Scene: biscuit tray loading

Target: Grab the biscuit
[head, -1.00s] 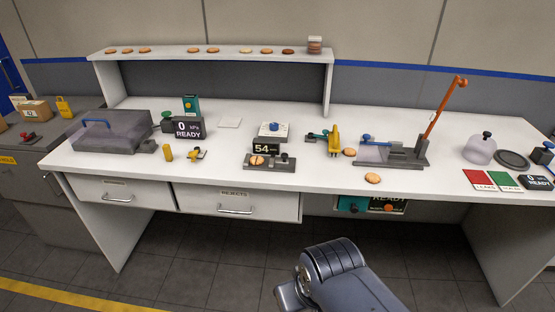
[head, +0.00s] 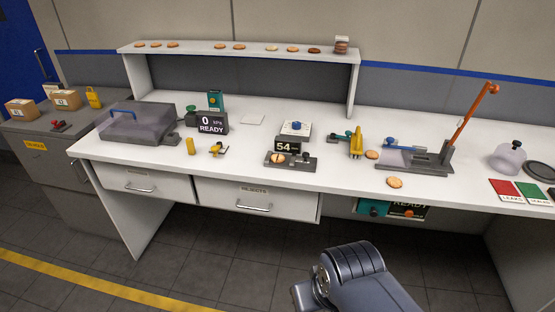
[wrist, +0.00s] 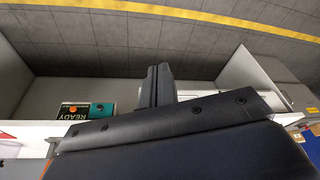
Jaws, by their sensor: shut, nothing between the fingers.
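Two biscuits lie loose on the white bench in the head view: one biscuit (head: 395,182) near the front edge, another (head: 372,155) just behind it, beside the yellow tool. A third biscuit (head: 278,158) sits in a small grey fixture (head: 304,163) in front of a display reading 54. Several more biscuits (head: 239,46) stand in a row on the raised shelf (head: 200,55). My gripper (wrist: 158,72) shows in the wrist view with its two dark fingers together and empty, over the floor. In the head view only my arm shows, in front of the bench; the fingers are hidden.
A lidded box (head: 138,124) with a blue handle and a READY display (head: 212,122) stand at the left. A grey fixture with an orange lever (head: 473,105) stands at the right, near a clear dome (head: 508,158). Two drawers (head: 258,199) are closed below.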

